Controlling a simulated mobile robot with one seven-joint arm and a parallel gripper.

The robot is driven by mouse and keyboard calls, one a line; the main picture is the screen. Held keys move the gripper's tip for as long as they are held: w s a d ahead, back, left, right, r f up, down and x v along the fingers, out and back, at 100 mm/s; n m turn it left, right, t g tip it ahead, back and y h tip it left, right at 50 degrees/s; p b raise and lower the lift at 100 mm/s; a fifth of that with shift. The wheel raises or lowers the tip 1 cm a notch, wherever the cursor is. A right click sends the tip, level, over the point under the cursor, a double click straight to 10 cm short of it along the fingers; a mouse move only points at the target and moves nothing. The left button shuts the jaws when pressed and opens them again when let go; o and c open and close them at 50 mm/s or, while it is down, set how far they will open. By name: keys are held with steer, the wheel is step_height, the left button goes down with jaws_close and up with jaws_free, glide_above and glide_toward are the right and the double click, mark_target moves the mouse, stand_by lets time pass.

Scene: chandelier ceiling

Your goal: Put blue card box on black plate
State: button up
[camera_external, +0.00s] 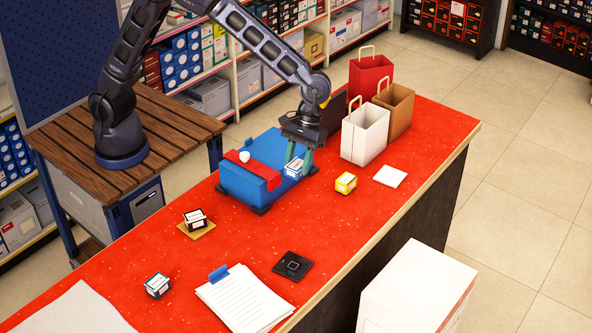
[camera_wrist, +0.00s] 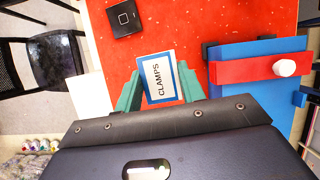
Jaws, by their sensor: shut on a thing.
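The blue card box (camera_external: 294,168), white-faced with a blue border and the word CLAMPS, is between the green fingers of my gripper (camera_external: 298,163). My gripper is shut on it, and the box also shows in the wrist view (camera_wrist: 158,78) between the fingertips (camera_wrist: 160,90). It is held above the red counter, at the right end of the blue toolbox. The black plate (camera_external: 293,265) lies flat on the counter nearer the camera, with nothing on it but a square outline marking. The plate also shows at the top left of the wrist view (camera_wrist: 125,19).
The blue toolbox (camera_external: 240,185) with a red band stands beside the held box. A yellow box (camera_external: 346,183), white square plate (camera_external: 390,176) and paper bags are to the right. A box on a tan plate (camera_external: 195,226), another box (camera_external: 158,286) and a clipboard (camera_external: 243,300) are nearer.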

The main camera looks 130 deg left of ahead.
steer(key=shift+w+d+r, duration=0.25)
steer(key=shift+r, duration=0.05)
steer(key=r, duration=0.1)
glide_above(290, 268)
steer(key=a, duration=0.3)
steer(key=d, duration=0.1)
steer(key=shift+m, duration=0.4)
steer(key=f, duration=1.9)
steer(key=shift+d+f, duration=0.2)
steer(key=shift+f, duration=0.2)
steer(key=o, duration=1)
steer(key=shift+f, duration=0.15)
